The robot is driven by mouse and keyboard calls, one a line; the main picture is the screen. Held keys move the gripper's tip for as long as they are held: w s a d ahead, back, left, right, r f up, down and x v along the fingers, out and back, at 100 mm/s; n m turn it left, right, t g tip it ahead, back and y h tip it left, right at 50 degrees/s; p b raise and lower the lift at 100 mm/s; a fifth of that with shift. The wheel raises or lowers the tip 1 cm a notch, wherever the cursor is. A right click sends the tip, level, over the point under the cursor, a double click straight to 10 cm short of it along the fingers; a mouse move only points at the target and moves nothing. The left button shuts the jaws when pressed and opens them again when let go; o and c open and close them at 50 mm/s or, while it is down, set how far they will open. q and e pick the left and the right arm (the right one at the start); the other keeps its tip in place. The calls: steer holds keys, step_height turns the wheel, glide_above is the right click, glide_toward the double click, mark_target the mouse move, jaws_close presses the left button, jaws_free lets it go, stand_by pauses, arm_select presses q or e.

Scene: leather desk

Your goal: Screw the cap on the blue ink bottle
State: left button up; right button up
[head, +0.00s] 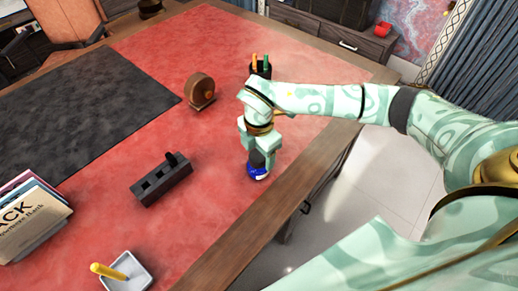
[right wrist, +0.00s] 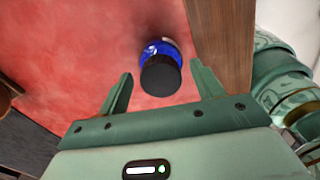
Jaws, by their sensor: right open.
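The blue ink bottle (head: 258,174) stands on the red leather desktop near the desk's right edge. In the right wrist view the blue glass (right wrist: 165,48) shows behind a black round cap (right wrist: 160,75), which lines up with the bottle's top. I cannot tell whether the cap's thread is tight. My right gripper (head: 258,153) points down just above the bottle. In the right wrist view its two fingers (right wrist: 162,72) are spread, with the cap between or just beyond their tips, and a gap shows on both sides. My left gripper is out of view.
A dark slotted block (head: 160,183) with a knob lies left of the bottle. Desktop around the bottle is clear.

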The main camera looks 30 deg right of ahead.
steer(key=c, duration=1)
steer(key=shift+f, duration=0.1)
steer(key=shift+s+m+p, duration=0.1)
steer(key=shift+m+p, duration=0.65)
steer(key=shift+m, duration=0.25)
steer(key=shift+m+p, duration=0.4)
steer(key=shift+m, duration=0.6)
